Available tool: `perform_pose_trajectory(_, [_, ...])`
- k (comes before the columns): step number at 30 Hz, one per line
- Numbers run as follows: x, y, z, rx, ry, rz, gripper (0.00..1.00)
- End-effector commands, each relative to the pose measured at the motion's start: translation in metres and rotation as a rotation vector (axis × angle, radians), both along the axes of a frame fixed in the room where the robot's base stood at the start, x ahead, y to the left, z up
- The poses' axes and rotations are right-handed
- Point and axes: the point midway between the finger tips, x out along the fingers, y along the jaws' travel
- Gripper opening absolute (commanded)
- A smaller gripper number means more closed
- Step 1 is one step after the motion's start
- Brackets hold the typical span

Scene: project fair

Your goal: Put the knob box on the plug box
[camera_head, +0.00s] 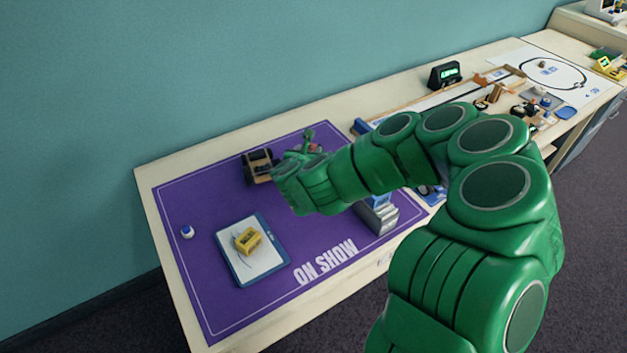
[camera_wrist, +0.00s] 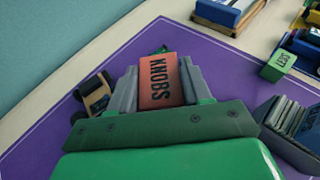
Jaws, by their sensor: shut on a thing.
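The knob box (camera_wrist: 158,88) is orange-red and marked KNOBS. It sits between the two grey fingers of my gripper (camera_wrist: 157,72), which is shut on it. In the head view my gripper (camera_head: 309,149) is over the back of the purple mat, mostly hidden by my green arm. A yellow box (camera_head: 249,240) lies on a white, blue-edged clipboard (camera_head: 262,270) at the front left of the mat. Its lettering is too small to read, so I cannot tell whether it is the plug box. A small green lettered box (camera_wrist: 279,65) is in the wrist view.
The purple mat (camera_head: 212,218) marked ON SHOW covers the table's left end. A black-and-tan object (camera_head: 257,167) stands at its back, a small blue-and-white item (camera_head: 187,232) at its left. A grey slotted holder (camera_head: 379,217) stands at the right. The right side is crowded.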

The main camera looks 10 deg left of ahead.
Motion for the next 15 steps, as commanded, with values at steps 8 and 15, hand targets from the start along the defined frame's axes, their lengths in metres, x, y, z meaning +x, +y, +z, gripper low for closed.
perform_pose_trajectory(8, [0.006,-0.015,-0.013,-0.006,0.0,-0.052,0.18])
perform_pose_trajectory(15, [0.006,-0.014,-0.037,-0.006,-0.001,-0.051,0.18])
